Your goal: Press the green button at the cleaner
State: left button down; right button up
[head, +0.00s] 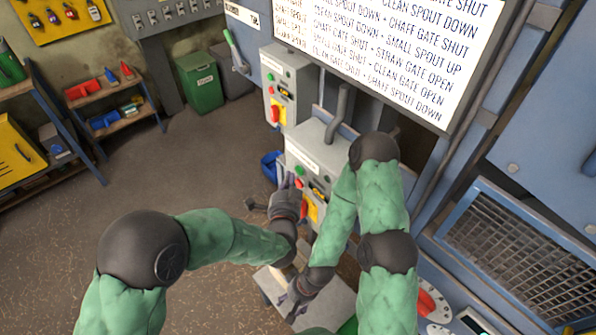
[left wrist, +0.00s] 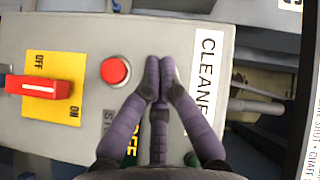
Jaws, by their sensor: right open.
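The cleaner's grey control box (head: 327,164) has a white label, a green button (head: 300,170) near the label and a red-and-yellow switch (head: 311,209). In the left wrist view the CLEANER label (left wrist: 207,75), red button (left wrist: 115,71) and red switch handle (left wrist: 38,87) show. The green button is not clearly visible there; my fingers cover the panel between the red button and the label. My left gripper (head: 288,184) is at the box front, fingertips together (left wrist: 159,62), empty; contact cannot be told. My right gripper (head: 290,290) is open, lower down, over a pale surface.
A similar control box (head: 295,68) stands behind the cleaner's box. A large white sign (head: 390,50) hangs above, and a blue-framed mesh panel (head: 520,255) is at right. A green bin (head: 200,85) and shelves (head: 110,95) stand left. The floor at left is clear.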

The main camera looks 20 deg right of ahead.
pick_arm(q)
jog(key=shift+d, duration=0.1)
jog(key=shift+w+d, duration=0.15)
jog(key=shift+d, duration=0.15)
jog(key=shift+w+d+b, duration=0.1)
jog(key=shift+d+b, duration=0.2)
jog(key=shift+d, duration=0.1)
dwell(1.0)
jog(key=shift+s+a, duration=0.3)
jog(key=shift+a, duration=0.5)
jog(key=a, duration=0.1)
jog(key=s+a, duration=0.1)
jog(key=a, duration=0.2)
jog(key=shift+s+a, duration=0.35)
dwell(1.0)
